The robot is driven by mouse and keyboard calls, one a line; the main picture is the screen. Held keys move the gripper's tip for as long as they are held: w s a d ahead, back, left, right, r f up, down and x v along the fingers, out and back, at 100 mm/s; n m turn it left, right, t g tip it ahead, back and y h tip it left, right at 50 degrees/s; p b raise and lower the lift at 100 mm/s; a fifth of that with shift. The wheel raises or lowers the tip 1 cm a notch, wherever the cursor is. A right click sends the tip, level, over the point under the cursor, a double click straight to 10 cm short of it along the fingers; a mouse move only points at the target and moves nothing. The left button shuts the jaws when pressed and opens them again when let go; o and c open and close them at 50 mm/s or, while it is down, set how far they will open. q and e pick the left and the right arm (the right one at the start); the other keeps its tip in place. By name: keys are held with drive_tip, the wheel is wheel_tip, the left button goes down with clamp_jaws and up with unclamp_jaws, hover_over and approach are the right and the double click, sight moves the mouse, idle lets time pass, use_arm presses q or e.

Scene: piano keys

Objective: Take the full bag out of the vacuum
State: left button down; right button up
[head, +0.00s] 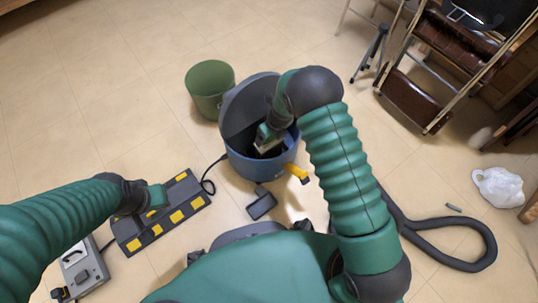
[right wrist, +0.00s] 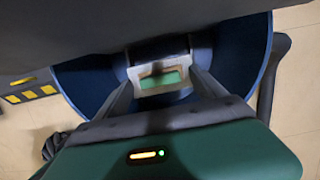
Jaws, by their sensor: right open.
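The vacuum (head: 248,168) is a blue round tub on the floor, with its dark grey lid (head: 240,108) tipped up. My right gripper (head: 268,143) reaches down into the tub from above. In the right wrist view its two grey fingers stand apart, on either side of a pale frame with a green middle (right wrist: 160,78), which seems to be the bag's collar. I cannot tell whether the fingers touch it. The rest of the bag is hidden in the dark tub. My left gripper (head: 155,197) is over the black and yellow board, far from the vacuum; its fingers are unclear.
A green bin (head: 209,88) stands just behind the vacuum. A yellow part (head: 297,173) juts from the tub's front. A dark small box (head: 262,205) lies in front. A black hose (head: 440,225) and white bag (head: 498,187) lie right. Floor at far left is clear.

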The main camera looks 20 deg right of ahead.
drive_tip(key=shift+w+f, duration=0.1)
drive_tip(key=shift+c, duration=0.3)
clamp_jaws()
